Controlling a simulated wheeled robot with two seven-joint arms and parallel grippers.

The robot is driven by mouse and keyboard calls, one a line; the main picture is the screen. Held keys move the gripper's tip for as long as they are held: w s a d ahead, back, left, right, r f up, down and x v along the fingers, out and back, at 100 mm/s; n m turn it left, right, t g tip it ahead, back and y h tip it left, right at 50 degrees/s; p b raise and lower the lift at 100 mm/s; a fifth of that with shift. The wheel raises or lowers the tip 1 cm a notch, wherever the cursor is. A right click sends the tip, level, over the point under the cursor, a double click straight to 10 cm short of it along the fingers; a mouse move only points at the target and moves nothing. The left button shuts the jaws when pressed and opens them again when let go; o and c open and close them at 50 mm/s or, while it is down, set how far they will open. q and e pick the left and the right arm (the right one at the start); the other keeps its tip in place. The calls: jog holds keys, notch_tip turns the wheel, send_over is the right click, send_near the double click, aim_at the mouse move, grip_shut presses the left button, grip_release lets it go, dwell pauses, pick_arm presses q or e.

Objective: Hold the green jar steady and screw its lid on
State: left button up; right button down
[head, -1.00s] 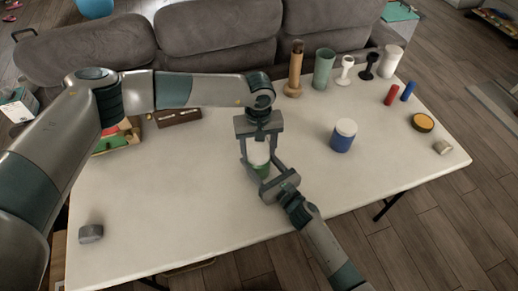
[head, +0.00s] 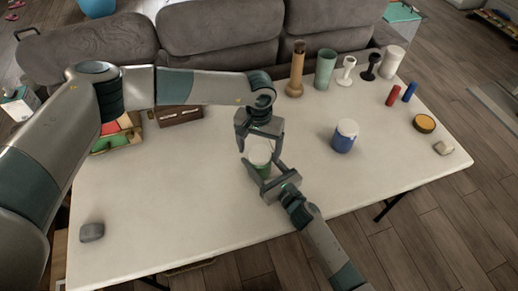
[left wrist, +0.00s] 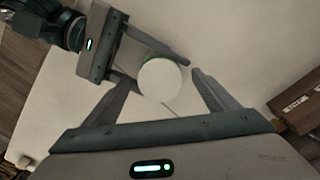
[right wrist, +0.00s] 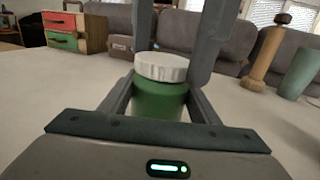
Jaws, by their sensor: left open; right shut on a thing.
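The green jar (right wrist: 158,102) stands upright on the table, with its white lid (right wrist: 161,67) on top. The lid looks roughly level in the right wrist view; how tightly it sits cannot be told. My right gripper (head: 262,175) is shut on the jar's green body from the front right. My left gripper (head: 259,145) points down from above, its open fingers on either side of the lid. In the left wrist view the lid (left wrist: 160,80) shows from above between the open fingers, with gaps beside it. The jar's body is mostly hidden in the head view.
A blue jar with a white lid (head: 344,136) stands to the right. Several bottles and cups line the back right edge, including a brown wooden mill (head: 296,70). A grey block (head: 91,232) lies front left. The table's left middle is clear.

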pick_arm(q)
notch_tip(320, 180, up, 12)
dwell(0.6)
pick_arm(e)
jog(key=c, duration=0.6)
grip_release()
pick_arm(q)
jog(key=shift+f, duration=0.1)
pick_arm(e)
jog(key=shift+o, duration=0.2)
pick_arm(q)
notch_tip(320, 180, down, 4)
jog(key=b, duration=0.4)
jog(key=shift+f, duration=0.25)
pick_arm(e)
jog(key=v, duration=1.6)
jog(key=shift+s+f, duration=0.1)
jog(key=shift+s, duration=0.05)
pick_arm(q)
jog(key=shift+f+b, duration=0.15)
jog(key=shift+b, duration=0.25)
pick_arm(e)
jog(key=shift+s+d, duration=0.35)
jog(key=shift+s, duration=0.15)
pick_arm(q)
jog(key=shift+s, duration=0.1)
pick_arm(e)
jog(key=shift+s, duration=0.1)
